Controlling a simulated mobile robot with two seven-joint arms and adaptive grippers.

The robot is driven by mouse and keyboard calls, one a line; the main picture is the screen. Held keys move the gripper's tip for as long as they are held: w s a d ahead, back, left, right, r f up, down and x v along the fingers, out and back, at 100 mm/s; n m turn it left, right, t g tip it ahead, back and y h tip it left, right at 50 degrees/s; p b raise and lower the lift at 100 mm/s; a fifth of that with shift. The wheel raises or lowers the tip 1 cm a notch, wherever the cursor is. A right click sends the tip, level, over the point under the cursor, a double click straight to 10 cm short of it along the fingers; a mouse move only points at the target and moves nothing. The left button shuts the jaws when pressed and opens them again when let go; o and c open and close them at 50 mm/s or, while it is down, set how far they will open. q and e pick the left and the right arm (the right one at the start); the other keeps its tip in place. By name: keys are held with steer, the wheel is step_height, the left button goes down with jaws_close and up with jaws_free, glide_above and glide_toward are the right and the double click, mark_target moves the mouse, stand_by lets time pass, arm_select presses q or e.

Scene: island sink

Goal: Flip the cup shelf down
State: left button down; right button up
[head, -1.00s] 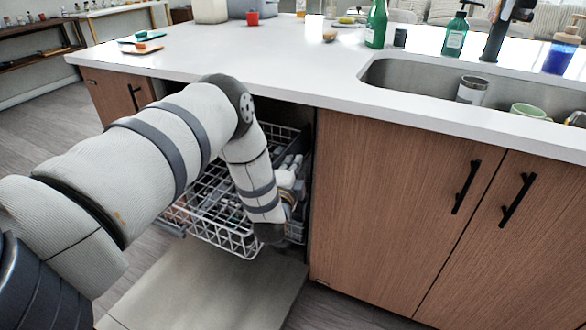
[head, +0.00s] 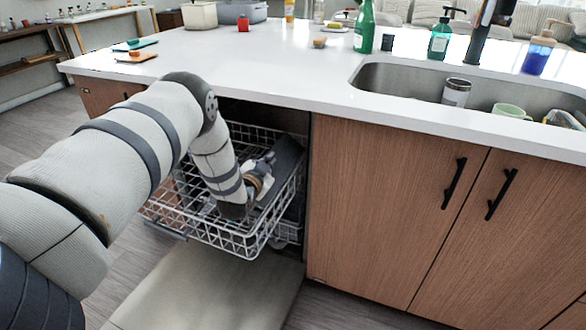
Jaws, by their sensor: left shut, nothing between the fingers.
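The open dishwasher's upper white wire rack (head: 222,238) is pulled out under the counter. A dark grey panel (head: 289,154), seemingly the cup shelf, stands tilted at the rack's right side, near the back. My left gripper (head: 266,165) is inside the rack, just left of this panel, and is shut with nothing held. It is small and partly hidden behind my wrist, so I cannot tell whether it touches the panel. My left arm covers part of the rack's left side. My right gripper is not in view.
The white countertop (head: 290,75) overhangs the dishwasher. The open dishwasher door (head: 215,290) lies low below the rack. Wooden cabinets (head: 380,200) with black handles stand to the right. A sink (head: 420,80) holds a cup and a green mug.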

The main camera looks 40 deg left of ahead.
arm_select(q)
steer(key=shift+s+a+f+n+h, duration=0.3)
steer(key=shift+a+f+n+h, duration=0.2)
steer(key=shift+a+f+n, duration=0.45)
steer(key=shift+s+a+f+n+h+b, duration=0.15)
steer(key=shift+f+n+b, duration=0.1)
steer(key=shift+n, duration=0.35)
steer(key=shift+w+a+f+n+h+b, duration=0.1)
steer(key=shift+n+h+b, duration=0.1)
steer(key=shift+n, duration=0.35)
steer(key=shift+s+a+f, duration=0.1)
steer(key=shift+a+f, duration=0.05)
steer(key=shift+f, duration=0.05)
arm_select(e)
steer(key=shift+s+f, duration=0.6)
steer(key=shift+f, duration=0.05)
arm_select(q)
steer(key=shift+f, duration=0.1)
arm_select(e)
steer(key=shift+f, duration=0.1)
